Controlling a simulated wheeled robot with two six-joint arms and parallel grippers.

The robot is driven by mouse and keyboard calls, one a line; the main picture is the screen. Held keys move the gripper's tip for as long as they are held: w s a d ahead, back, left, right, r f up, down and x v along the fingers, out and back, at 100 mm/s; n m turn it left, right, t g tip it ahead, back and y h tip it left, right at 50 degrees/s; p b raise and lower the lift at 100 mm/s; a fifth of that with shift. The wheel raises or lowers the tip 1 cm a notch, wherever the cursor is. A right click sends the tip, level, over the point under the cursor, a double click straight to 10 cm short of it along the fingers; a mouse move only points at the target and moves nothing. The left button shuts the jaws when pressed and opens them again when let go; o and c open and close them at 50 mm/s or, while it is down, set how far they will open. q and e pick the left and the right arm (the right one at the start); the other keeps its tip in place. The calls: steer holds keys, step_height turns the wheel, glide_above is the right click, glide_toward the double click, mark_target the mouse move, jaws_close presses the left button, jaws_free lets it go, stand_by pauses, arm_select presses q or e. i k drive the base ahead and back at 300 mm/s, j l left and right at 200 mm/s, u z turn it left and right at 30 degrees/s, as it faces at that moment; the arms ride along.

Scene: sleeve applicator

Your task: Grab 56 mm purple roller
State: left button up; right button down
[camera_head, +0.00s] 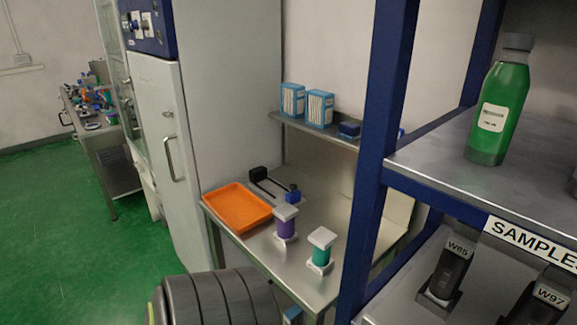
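A purple roller (286,224) with white square end caps stands upright on the steel bench (330,215). It is just right of the orange tray's near corner. Its 56 mm size cannot be read at this distance. A similar teal-green roller (321,248) with white end caps stands upright to its right and nearer the bench's front edge. Neither of my grippers is in view.
An orange tray (237,209) lies at the bench's left. Behind the purple roller is a small black-and-blue device (270,184). A blue shelf post (376,160) rises to the right of the rollers. A green bottle (497,108) stands on the right shelf.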

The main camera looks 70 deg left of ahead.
mark_target(286, 233)
steer(key=u, duration=2.15)
steer(key=k, duration=0.05)
